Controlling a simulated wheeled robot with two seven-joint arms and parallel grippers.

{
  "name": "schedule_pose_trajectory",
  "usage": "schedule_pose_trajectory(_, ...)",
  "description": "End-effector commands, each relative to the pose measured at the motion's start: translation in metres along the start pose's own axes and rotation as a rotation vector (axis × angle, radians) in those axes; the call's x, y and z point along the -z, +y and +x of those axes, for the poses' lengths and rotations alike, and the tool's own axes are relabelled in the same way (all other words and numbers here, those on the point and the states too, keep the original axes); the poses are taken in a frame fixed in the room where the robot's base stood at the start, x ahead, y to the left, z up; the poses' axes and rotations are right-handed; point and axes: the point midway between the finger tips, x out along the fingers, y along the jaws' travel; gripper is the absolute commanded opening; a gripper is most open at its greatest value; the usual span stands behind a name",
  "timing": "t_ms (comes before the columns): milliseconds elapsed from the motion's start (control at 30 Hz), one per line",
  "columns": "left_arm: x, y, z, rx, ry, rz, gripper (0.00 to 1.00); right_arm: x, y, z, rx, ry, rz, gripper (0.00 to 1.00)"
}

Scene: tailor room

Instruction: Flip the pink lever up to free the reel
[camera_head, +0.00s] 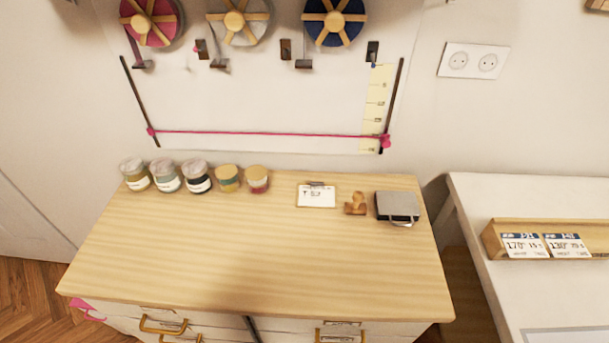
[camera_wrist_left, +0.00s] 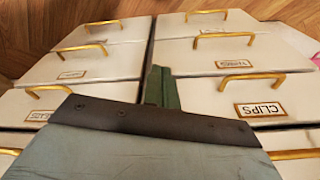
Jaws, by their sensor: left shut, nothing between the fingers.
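A pink reel (camera_head: 169,26) with wooden spokes hangs on the wall board at the upper left, its top cut off by the frame. Below it is a dark bracket (camera_head: 141,63). To its right is a small brown lever block (camera_head: 202,48) with a tiny pink spot at its left edge. It is too small to tell exactly how this lever is tilted. My left gripper (camera_wrist_left: 161,88) shows in the left wrist view, its green fingers shut and empty in front of the drawer fronts, away from the reels. My right gripper is not seen.
White (camera_head: 258,22) and blue (camera_head: 320,38) reels hang beside the pink one. A pink cord (camera_head: 260,133) spans the board's lower part. Several jars (camera_head: 167,178), a card (camera_head: 317,196), and a silver box (camera_head: 397,206) stand on the wooden cabinet top (camera_head: 250,250); its front is clear.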

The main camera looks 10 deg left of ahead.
Motion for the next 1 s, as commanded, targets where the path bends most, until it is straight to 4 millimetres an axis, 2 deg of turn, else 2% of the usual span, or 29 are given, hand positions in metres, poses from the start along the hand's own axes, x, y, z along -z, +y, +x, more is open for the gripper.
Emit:
schedule_pose_trajectory(33,-0.018,0.001,0.027,-0.002,-0.018,0.002,0.0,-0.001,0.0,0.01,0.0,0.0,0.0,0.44)
schedule_pose_trajectory(200,-0.077,0.004,0.089,-0.006,-0.052,0.01,0.0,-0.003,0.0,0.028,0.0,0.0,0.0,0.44)
schedule_pose_trajectory(300,-0.114,0.005,0.117,-0.007,-0.07,0.014,0.0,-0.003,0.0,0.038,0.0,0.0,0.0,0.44)
schedule_pose_trajectory(400,-0.146,0.006,0.135,-0.008,-0.084,0.018,0.0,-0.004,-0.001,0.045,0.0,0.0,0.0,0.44)
schedule_pose_trajectory(500,-0.17,0.006,0.146,-0.009,-0.094,0.021,0.0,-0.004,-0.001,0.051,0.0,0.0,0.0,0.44)
schedule_pose_trajectory(633,-0.186,0.006,0.151,-0.009,-0.1,0.024,0.0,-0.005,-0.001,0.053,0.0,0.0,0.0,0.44)
schedule_pose_trajectory(1000,-0.191,0.006,0.151,-0.009,-0.102,0.024,0.0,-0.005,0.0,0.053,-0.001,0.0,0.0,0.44)
